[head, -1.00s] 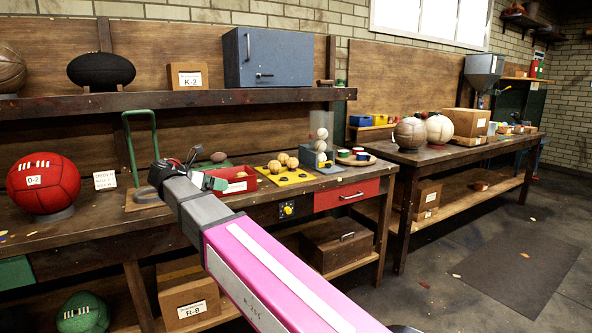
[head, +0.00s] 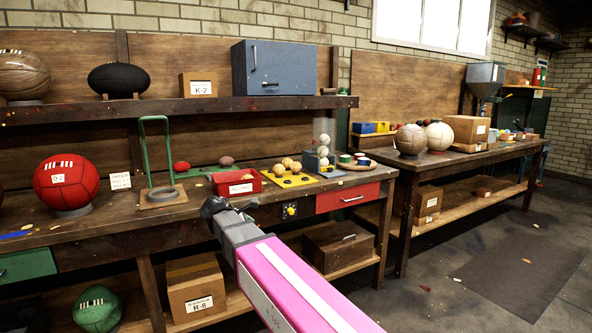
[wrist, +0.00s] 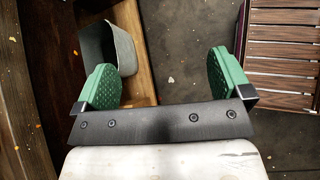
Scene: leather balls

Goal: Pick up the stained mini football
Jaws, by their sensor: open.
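A small brown oval ball (head: 226,161), likely the mini football, lies on a green mat (head: 206,171) at the back of the near workbench. A small red oval ball (head: 181,166) lies left of it. Stains are too small to make out on either. My gripper (head: 213,206) is in front of the bench edge, below and apart from both balls; its fingers are hard to see there. In the wrist view my gripper (wrist: 163,82) is open, with green pads wide apart and nothing between them. No small ball shows in that view.
A green-handled stand (head: 162,195), a red box (head: 236,184) and a yellow tray (head: 291,180) with balls surround the mat. A shelf (head: 180,107) overhangs the bench back. The wrist view shows a grey bin (wrist: 125,50), a slatted crate (wrist: 285,60) and clear floor between.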

